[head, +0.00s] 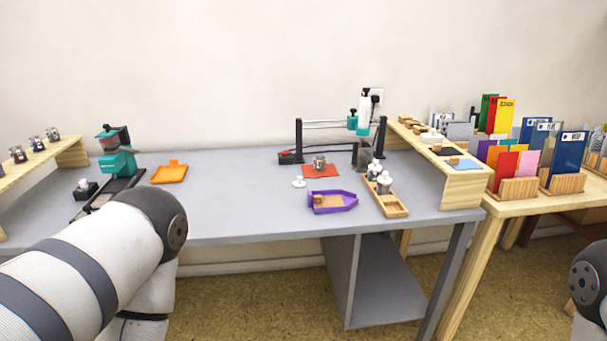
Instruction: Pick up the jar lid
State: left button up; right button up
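A small white lid with a knob (299,182) lies on the grey table (240,200), and it looks like the jar lid. Just behind and right of it, a small jar (319,163) stands on an orange-red mat (333,172). The jar's opening is too small to make out. My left arm fills the lower left, but its gripper is out of the picture. Only a piece of my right arm shows at the right edge, and its gripper is also out of the picture. Nothing touches the lid.
A purple tray (347,204) sits in front of the lid. Right of it, a wooden tray (394,209) holds white-topped jars (384,182). A black frame (299,140) stands behind. An orange tray (169,179) lies left. The table between the orange tray and lid is clear.

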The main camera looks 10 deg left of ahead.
aim_at(298, 183)
jog(key=i+j+z, duration=0.15)
jog(key=j, duration=0.3)
jog(key=i+j+z, duration=0.15)
jog(key=j, duration=0.25)
jog(key=i+j+z, duration=0.15)
jog(key=j, duration=0.35)
jog(key=k+l, duration=0.05)
